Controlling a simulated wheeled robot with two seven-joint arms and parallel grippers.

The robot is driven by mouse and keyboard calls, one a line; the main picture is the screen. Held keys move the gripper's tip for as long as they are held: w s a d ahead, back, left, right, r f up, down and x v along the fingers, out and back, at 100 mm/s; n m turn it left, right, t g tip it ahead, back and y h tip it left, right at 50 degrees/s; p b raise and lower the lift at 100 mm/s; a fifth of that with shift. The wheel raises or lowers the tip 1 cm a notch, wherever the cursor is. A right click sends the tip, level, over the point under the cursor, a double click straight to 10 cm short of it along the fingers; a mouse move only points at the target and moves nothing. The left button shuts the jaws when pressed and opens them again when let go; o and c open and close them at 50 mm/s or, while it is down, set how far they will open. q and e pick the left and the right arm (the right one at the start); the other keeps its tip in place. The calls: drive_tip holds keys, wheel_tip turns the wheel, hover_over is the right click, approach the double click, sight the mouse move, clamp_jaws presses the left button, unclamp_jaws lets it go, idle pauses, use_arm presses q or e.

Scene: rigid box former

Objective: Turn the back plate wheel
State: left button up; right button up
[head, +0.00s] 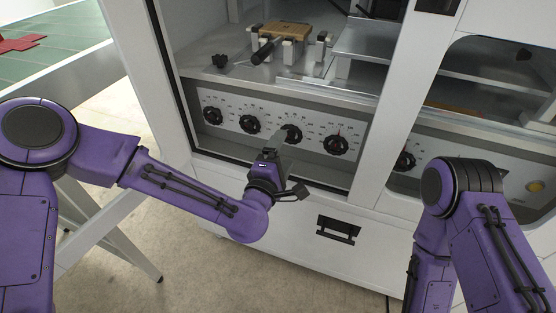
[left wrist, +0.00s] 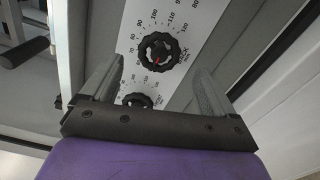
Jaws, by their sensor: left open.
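A row of black hand wheels with number scales sits on the machine's pale front panel. In the head view they include the far left wheel (head: 213,115), the second wheel (head: 250,124), the third wheel (head: 291,133) and the fourth wheel (head: 336,144). My left gripper (head: 286,138) is at the panel, partly covering the third wheel. My right gripper is out of view.
Another wheel (head: 405,161) is farther right, beyond a white upright post. Above the panel is a metal shelf with a wooden block (head: 286,30) and a black-handled clamp. A black drawer handle (head: 338,230) is below. A green-topped table (head: 60,50) stands at left.

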use_arm(q)
drive_tip(key=v, duration=0.4)
drive_tip(key=shift+s+a, duration=0.1)
drive_tip(key=shift+s, duration=0.2)
